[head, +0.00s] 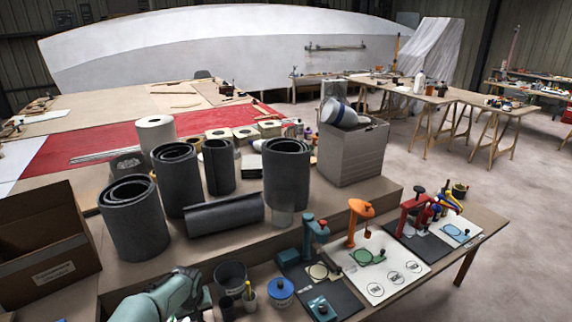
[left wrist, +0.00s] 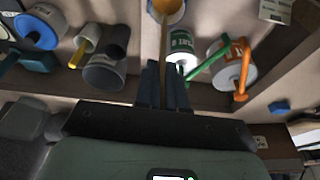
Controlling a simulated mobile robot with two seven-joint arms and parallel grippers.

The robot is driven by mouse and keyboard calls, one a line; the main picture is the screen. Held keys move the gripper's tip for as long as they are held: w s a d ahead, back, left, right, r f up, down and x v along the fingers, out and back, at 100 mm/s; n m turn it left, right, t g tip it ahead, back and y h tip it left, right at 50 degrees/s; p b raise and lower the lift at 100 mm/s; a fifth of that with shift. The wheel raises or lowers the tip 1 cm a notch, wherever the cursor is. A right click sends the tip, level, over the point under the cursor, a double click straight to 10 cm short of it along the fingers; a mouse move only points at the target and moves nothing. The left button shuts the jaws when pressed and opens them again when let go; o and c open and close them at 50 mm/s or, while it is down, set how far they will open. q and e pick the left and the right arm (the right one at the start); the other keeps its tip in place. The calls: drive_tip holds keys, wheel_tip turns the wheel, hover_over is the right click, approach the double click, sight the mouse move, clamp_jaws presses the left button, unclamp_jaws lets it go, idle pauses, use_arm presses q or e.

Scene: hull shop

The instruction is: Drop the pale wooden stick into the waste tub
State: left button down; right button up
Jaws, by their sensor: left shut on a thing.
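My left gripper (left wrist: 163,84) is shut on a pale wooden stick (left wrist: 163,45), which points away from the fingers. The stick's far end overlaps a cup with amber contents (left wrist: 172,15) at the top edge of the left wrist view; I cannot tell if it is inside. An open dark grey tub, which looks like the waste tub (left wrist: 105,71), stands left of the fingers; it also shows in the head view (head: 231,279). In the head view my left arm comes in at the bottom, and the stick is hidden. My right gripper is not in view.
A small cup with a yellow-handled tool (head: 249,297) and a blue-lidded jar (head: 281,293) stand beside the tub. Green-labelled (left wrist: 181,45) and orange-handled cans (left wrist: 226,68) are right of the stick. A cardboard box (head: 45,245) and dark rolls (head: 133,225) stand behind.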

use_arm(q)
drive_tip(key=s+d+f+m, duration=0.2)
drive_tip(key=s+d, duration=0.2)
drive_tip(key=d, duration=0.1)
drive_tip(key=s+d+f+m+h, duration=0.1)
drive_tip(key=s+d+f+m, duration=0.1)
drive_tip(key=d, duration=0.4)
drive_tip(key=shift+s+d+m+h, duration=0.25)
drive_tip(key=shift+s+m, duration=0.55)
drive_tip(key=shift+s, duration=0.45)
drive_tip(key=shift+a, duration=0.1)
